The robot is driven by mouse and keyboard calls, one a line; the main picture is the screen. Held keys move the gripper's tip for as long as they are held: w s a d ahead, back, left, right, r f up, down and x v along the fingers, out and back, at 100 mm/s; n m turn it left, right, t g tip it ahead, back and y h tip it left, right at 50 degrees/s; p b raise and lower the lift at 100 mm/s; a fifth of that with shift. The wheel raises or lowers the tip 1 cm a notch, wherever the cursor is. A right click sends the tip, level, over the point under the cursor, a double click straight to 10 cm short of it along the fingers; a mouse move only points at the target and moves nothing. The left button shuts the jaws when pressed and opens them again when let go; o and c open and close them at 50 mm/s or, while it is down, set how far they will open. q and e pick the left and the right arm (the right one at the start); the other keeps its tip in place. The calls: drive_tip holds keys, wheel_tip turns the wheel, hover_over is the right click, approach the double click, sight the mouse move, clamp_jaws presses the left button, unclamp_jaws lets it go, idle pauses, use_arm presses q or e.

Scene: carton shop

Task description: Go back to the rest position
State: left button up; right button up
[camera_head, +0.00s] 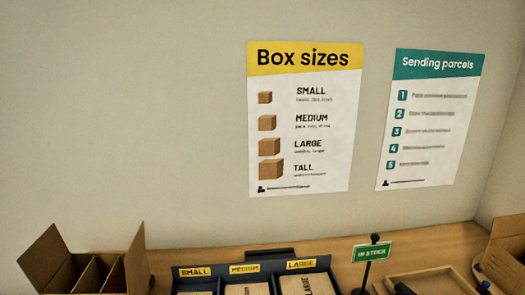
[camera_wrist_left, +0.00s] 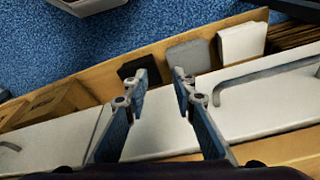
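My left gripper (camera_wrist_left: 160,76) shows in the left wrist view. Its two fingers are apart with nothing between them, so it is open and empty. Beyond the fingers are a wooden edge and a pale drawer-like front (camera_wrist_left: 255,103). I see no contact with them. Neither gripper shows clearly in the head view, and my right gripper is not seen.
A divided organiser with cartons labelled small, medium and large (camera_head: 252,267) stands on the wooden counter (camera_head: 350,270). An open carton (camera_head: 85,268) is at left, and an "In stock" sign (camera_head: 371,252) at right. Blue floor (camera_wrist_left: 190,20) shows in the wrist view.

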use_arm(q)
drive_tip(key=s+a+f+g+b, duration=0.15)
drive_tip(key=s+f, duration=0.25)
drive_tip(key=f, duration=0.6)
drive_tip(key=s+d+f+t+b, duration=0.1)
drive_tip(key=s+f+b, duration=0.15)
drive_tip(key=f, duration=0.85)
drive_tip(key=s+a+f+g+b, duration=0.1)
drive_tip(key=s+a+f+b, duration=0.1)
drive_tip(key=s+f, duration=0.9)
drive_tip(key=s+a, duration=0.1)
drive_tip(key=s, duration=0.1)
drive_tip(key=shift+s+f, duration=0.3)
